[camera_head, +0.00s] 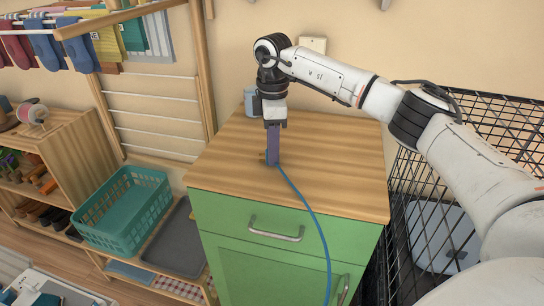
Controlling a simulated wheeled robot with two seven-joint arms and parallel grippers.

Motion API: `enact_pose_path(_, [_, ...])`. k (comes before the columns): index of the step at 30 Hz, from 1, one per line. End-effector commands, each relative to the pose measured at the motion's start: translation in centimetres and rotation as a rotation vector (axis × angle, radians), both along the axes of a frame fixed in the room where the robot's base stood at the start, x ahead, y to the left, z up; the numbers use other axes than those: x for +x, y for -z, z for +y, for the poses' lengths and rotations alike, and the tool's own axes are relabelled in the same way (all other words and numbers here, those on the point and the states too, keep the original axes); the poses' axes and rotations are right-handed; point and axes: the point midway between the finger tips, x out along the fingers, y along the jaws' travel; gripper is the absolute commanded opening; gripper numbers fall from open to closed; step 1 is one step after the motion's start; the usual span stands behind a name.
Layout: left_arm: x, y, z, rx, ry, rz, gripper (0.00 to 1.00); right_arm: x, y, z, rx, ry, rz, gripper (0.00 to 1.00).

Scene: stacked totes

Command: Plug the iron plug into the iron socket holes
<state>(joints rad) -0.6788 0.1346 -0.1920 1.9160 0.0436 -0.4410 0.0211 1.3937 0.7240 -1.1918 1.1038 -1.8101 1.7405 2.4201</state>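My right gripper (272,160) points straight down over the wooden top of the green cabinet, with its fingertips at or just above the surface. Its purple fingers overlap in this view, so I cannot tell whether they are apart or closed. A blue cable (308,207) starts right at the fingertips and hangs down over the cabinet front. The plug at the cable's end is mostly hidden by the fingers; a small brownish bit shows beside the tips. A pale plate, possibly the socket, (313,45) is on the wall behind my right arm; its holes cannot be made out. My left gripper is not in view.
The green cabinet (220,215) has a mostly clear wooden top (340,165). A blue-grey object (250,100) stands at its back left, partly behind the gripper. A black wire cage (405,185) is close on the right. A teal basket (118,215) and a drying rack (155,100) are left.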

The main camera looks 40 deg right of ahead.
Motion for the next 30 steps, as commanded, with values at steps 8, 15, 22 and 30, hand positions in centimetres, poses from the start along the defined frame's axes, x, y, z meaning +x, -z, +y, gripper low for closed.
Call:
enact_pose_path(8, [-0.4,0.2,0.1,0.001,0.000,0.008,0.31,0.0,0.0,0.0,0.001,0.000,0.000,0.02])
enact_pose_path(15, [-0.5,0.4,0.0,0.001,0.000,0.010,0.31,0.1,-1.8,0.0,0.001,-0.001,-0.004,0.02])
enact_pose_path(22, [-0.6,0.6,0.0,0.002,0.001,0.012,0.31,0.2,-6.6,0.1,0.002,-0.001,-0.005,0.02])
enact_pose_path(30, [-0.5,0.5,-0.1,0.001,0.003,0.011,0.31,0.1,-9.8,0.1,0.001,0.000,0.000,0.02])
